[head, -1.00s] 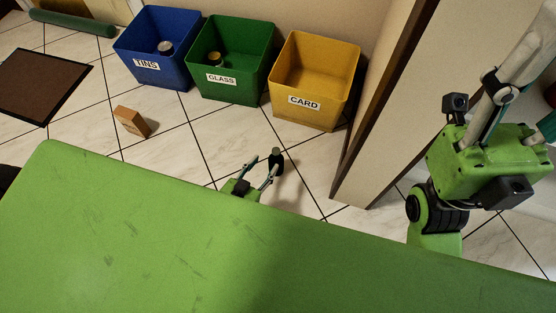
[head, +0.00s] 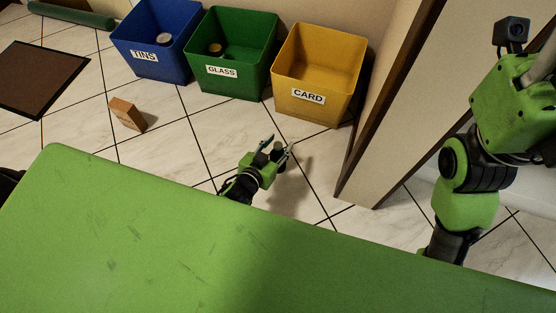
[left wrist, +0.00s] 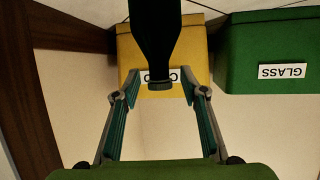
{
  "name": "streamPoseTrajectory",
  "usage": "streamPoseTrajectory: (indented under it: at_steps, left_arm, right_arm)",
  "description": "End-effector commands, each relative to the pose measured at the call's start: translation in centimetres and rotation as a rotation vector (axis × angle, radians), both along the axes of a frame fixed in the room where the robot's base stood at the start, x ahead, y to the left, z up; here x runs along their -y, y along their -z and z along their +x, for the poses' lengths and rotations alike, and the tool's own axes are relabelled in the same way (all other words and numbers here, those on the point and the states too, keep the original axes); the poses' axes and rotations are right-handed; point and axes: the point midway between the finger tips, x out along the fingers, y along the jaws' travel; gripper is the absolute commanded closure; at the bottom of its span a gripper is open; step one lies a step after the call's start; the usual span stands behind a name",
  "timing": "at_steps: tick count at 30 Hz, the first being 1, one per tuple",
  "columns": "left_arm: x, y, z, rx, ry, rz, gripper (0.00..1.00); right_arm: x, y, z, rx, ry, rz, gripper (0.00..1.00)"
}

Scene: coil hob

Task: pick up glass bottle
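The dark glass bottle (head: 279,155) stands on the tiled floor, partly hidden by my left gripper (head: 278,144) in the head view. In the left wrist view the bottle (left wrist: 155,35) comes down from the top edge, its narrow end between the fingers. My left gripper (left wrist: 159,92) is open there, with a gap on each side of the bottle. The left gripper is low over the floor, beyond the green surface. My right arm is at the right of the head view; its fingers are not seen.
Blue TINS (head: 180,66), green GLASS (head: 215,84) and yellow CARD (head: 300,110) bins stand along the wall; the first two hold items. A brown carton (head: 127,114) lies on the floor. A door edge (head: 362,165) is right of the bottle. A green surface (head: 130,235) fills the foreground.

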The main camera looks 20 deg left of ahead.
Motion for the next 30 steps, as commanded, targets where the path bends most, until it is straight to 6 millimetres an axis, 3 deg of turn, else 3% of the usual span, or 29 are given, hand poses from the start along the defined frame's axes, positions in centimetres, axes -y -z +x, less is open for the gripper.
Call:
streamPoseTrajectory:
  at_steps: [4, 9, 23, 30]
  left_arm:
    - [0.0, -0.1, 0.0, 0.0, 0.0, 0.0, 0.6]
    - [0.0, -0.1, 0.0, 0.0, 0.0, 0.0, 1.0]
    - [0.0, -0.8, 0.0, 0.003, 0.0, 0.0, 1.0]
    - [0.0, -4.3, 0.0, 0.004, 0.001, 0.001, 1.0]
  right_arm:
    - [0.0, -0.1, 0.0, 0.0, 0.0, 0.0, 0.46]
    - [0.0, -0.1, 0.0, -0.001, 0.0, 0.0, 0.46]
    - [0.0, -0.5, -0.1, 0.002, -0.001, 0.001, 0.46]
    - [0.2, 0.6, 1.0, -0.081, -0.003, 0.004, 0.46]
